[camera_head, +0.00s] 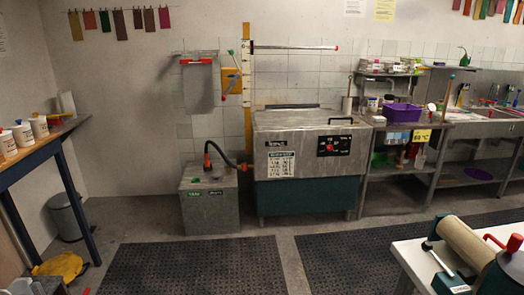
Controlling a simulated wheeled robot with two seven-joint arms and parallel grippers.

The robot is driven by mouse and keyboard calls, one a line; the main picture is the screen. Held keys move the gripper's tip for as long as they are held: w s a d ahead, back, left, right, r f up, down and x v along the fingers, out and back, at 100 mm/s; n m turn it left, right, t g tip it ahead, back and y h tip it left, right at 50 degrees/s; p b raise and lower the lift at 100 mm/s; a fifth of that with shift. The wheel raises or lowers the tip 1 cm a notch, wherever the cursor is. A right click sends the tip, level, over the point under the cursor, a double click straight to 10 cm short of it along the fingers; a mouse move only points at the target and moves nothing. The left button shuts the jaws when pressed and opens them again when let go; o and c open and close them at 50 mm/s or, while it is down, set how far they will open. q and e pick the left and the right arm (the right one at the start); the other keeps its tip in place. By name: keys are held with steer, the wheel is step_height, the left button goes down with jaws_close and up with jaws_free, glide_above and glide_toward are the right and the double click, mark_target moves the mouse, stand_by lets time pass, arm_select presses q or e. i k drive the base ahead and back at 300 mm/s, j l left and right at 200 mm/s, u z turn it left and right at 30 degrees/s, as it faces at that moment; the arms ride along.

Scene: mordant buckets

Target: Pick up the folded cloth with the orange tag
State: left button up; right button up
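I cannot make out a folded cloth with an orange tag in the head view. A yellow, crumpled-looking thing (60,267) lies on the floor at the lower left, with a small red-orange bit at its right edge. I cannot tell what it is. Neither of my grippers can be made out in this view.
A blue-framed table (33,155) with several white tubs (22,134) stands left, a grey bin (66,216) beneath. A metal vat (310,140) and shelving (402,180) line the back wall. A white table (408,257) with a roller is lower right. Dark mats (190,268) cover open floor.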

mark_target(377, 119)
steer(key=i+z, duration=0.1)
steer(key=i, duration=0.65)
steer(key=i+j, duration=0.15)
steer(key=i, duration=0.6)
steer(key=i+j+z, duration=0.15)
steer(key=i, duration=0.6)
steer(key=i+l+z, duration=0.15)
steer(key=i+z, duration=0.25)
steer(key=i+l+z, duration=0.1)
steer(key=i+z, duration=0.5)
steer(key=z, duration=0.15)
steer(key=i+j+z, duration=0.15)
steer(key=i+z, duration=0.2)
steer(key=i+l+z, duration=0.1)
steer(key=i+z, duration=0.25)
steer(key=i, duration=0.3)
steer(key=i+z, duration=0.35)
steer(key=i, duration=1.55)
steer(key=i+u, duration=0.5)
steer(key=u, duration=0.2)
steer(key=i+l+u, duration=0.15)
steer(key=u, duration=0.2)
steer(key=i+u, duration=0.2)
steer(key=u, duration=0.15)
steer(key=i+l+u, duration=0.15)
steer(key=u, duration=0.15)
steer(key=i+l+u, duration=0.2)
steer(key=u, duration=0.15)
steer(key=i, duration=0.1)
